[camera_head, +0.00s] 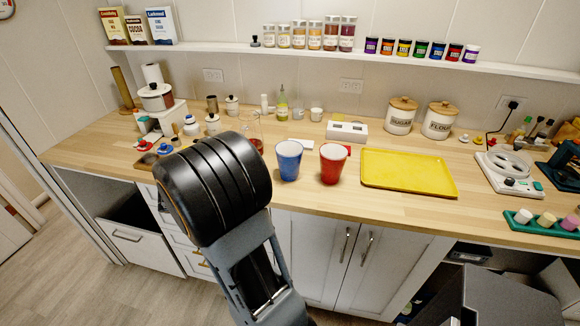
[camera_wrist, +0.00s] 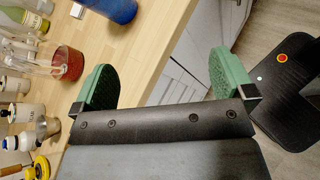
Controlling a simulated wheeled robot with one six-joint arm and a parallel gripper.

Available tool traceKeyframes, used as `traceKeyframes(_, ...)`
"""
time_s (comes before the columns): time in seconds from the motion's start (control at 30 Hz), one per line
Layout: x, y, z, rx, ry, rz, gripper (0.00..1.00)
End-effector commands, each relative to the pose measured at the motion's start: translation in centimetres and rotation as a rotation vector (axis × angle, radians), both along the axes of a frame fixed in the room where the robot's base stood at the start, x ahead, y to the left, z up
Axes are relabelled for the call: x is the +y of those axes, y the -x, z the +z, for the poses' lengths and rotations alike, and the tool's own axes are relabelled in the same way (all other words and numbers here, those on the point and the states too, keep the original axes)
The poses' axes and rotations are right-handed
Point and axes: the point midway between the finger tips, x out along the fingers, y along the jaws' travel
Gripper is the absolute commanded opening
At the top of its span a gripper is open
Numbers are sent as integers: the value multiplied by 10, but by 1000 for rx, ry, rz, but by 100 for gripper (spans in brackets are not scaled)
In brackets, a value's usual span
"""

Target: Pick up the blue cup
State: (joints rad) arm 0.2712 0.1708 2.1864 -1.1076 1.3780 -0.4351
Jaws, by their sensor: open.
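The blue cup (camera_head: 289,160) stands upright on the wooden counter, just left of the red cup (camera_head: 333,163). In the wrist view part of the blue cup (camera_wrist: 112,8) shows at the top edge, cut off by the frame. My gripper (camera_wrist: 165,80) has its two green fingers spread wide apart, with nothing between them. It is over the counter's front edge, and the blue cup lies beyond the fingertips, nearer the left finger. In the head view my black arm link hides the gripper and part of the counter left of the cup.
A glass with red contents (camera_head: 252,135) stands behind and left of the blue cup; it also shows in the wrist view (camera_wrist: 66,63). A yellow tray (camera_head: 408,173) lies right of the red cup. The counter (camera_head: 310,199) is bare in front of the cups.

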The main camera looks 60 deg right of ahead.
Motion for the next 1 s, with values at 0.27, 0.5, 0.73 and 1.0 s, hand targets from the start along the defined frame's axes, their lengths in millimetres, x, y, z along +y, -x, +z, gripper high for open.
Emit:
traceKeyframes(0.27, -67, -25, -11, 419, 223, 125, 100)
traceKeyframes(0.5, -103, -22, -11, 507, 273, 149, 100)
traceKeyframes(0.73, -139, -7, -11, 505, 273, 152, 100)
traceKeyframes(1.0, -157, 0, -12, 502, 273, 155, 100)
